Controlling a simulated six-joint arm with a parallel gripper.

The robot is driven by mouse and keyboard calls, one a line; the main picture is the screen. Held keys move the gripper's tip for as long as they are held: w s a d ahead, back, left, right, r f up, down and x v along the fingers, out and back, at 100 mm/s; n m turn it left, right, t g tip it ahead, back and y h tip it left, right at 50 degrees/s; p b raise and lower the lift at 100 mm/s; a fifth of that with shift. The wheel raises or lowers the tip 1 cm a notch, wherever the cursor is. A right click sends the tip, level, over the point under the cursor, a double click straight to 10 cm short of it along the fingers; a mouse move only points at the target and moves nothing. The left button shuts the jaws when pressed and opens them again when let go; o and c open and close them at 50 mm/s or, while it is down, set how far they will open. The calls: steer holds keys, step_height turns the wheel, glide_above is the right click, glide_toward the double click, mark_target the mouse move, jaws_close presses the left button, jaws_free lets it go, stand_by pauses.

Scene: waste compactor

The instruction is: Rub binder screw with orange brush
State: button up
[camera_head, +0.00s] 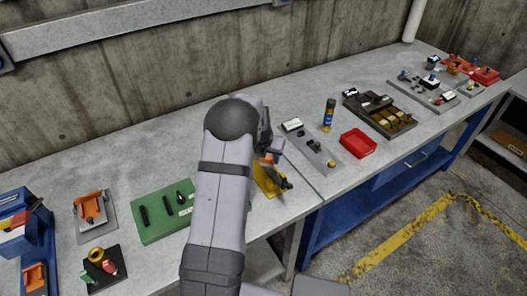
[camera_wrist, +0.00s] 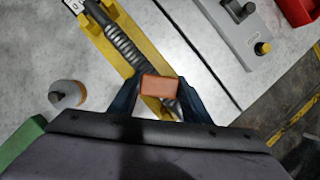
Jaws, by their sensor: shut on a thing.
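My gripper (camera_wrist: 157,88) is shut on an orange block-shaped thing, which I take to be the orange brush (camera_wrist: 156,86). In the head view the orange brush (camera_head: 268,158) shows just past my arm. The dark threaded binder screw (camera_wrist: 123,45) lies along a yellow holder (camera_wrist: 92,35), running from upper left towards the brush in the wrist view. The yellow holder (camera_head: 266,182) stands near the bench's front edge in the head view, partly behind my arm. The brush overlaps the screw's lower stretch; I cannot tell whether they touch. Any bristles are hidden.
A round pale thing with a dark top (camera_wrist: 67,93) stands left of the holder. A green mat (camera_head: 150,235) with dark parts lies left of my arm. A grey panel with a yellow button (camera_head: 313,148), a blue-and-yellow can (camera_head: 329,115) and a red tray (camera_head: 358,143) are right.

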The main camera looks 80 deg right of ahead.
steer(key=shift+s+a, duration=0.65)
step_height(320, 180, up, 3)
steer(key=shift+w+d+f+p, duration=0.1)
steer(key=shift+d+p, duration=0.05)
steer(key=shift+p, duration=0.95)
step_height(320, 180, up, 5)
steer(key=p, duration=0.4)
steer(key=shift+r+p, duration=0.2)
steer(key=shift+p, duration=0.2)
steer(key=shift+w, duration=0.1)
